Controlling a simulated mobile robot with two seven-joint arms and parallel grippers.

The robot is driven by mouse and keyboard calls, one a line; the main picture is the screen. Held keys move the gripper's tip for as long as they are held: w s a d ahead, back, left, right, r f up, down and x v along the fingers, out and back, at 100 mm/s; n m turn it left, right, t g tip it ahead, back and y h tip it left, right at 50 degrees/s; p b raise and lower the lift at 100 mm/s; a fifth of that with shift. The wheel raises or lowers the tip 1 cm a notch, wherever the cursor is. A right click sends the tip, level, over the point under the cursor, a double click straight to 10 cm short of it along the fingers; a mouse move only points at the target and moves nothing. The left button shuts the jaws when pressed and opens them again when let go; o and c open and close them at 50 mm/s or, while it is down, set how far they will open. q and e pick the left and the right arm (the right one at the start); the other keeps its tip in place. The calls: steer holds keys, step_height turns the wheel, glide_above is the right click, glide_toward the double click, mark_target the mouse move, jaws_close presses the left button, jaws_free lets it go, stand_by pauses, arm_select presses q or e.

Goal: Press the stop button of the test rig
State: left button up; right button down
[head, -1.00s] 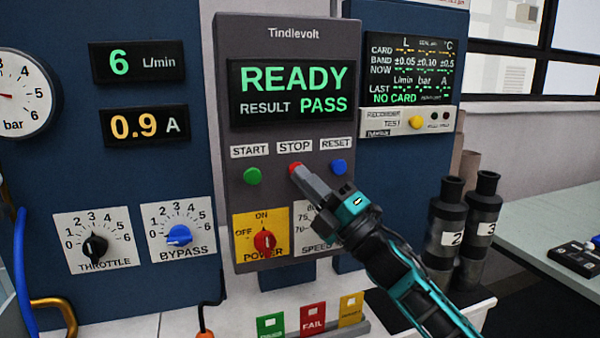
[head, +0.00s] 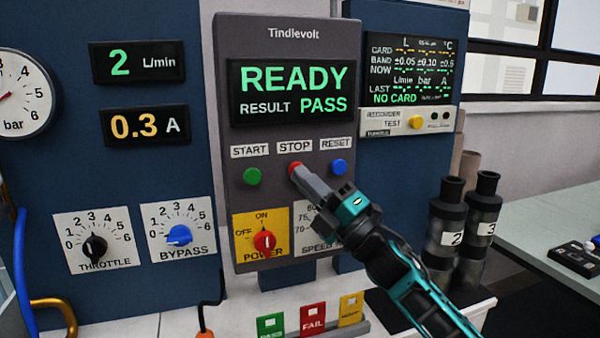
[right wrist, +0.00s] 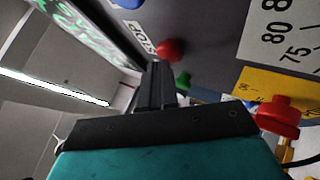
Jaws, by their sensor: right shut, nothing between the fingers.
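The red stop button (head: 294,167) sits under the STOP label (head: 295,146) on the grey Tindlevolt panel (head: 290,30), between the green start button (head: 253,176) and the blue reset button (head: 338,167). My right gripper (head: 303,175) is shut and empty, its fingertips at the stop button's lower edge and partly covering it. In the right wrist view the fingertips (right wrist: 155,70) are right beside the red button (right wrist: 170,49); I cannot tell whether they touch. The display (head: 292,92) reads READY, RESULT PASS. My left gripper is not in view.
The red power knob (head: 264,241) points to ON, below the start button. My right gripper and wrist cover part of the speed dial (head: 308,240). Readouts show 2 L/min (head: 137,62) and 0.3 A (head: 146,125).

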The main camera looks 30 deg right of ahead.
steer(key=shift+w+d, duration=0.1)
steer(key=shift+w, duration=0.05)
steer(key=shift+d+r, duration=0.15)
steer(key=shift+r, duration=0.05)
stand_by(0.6)
steer(key=s, duration=0.1)
steer(key=s+a, duration=0.1)
steer(key=s, duration=0.3)
steer(key=shift+s+a+f+p, duration=0.25)
steer(key=shift+a+p, duration=0.05)
steer(key=shift+a, duration=0.05)
stand_by(0.4)
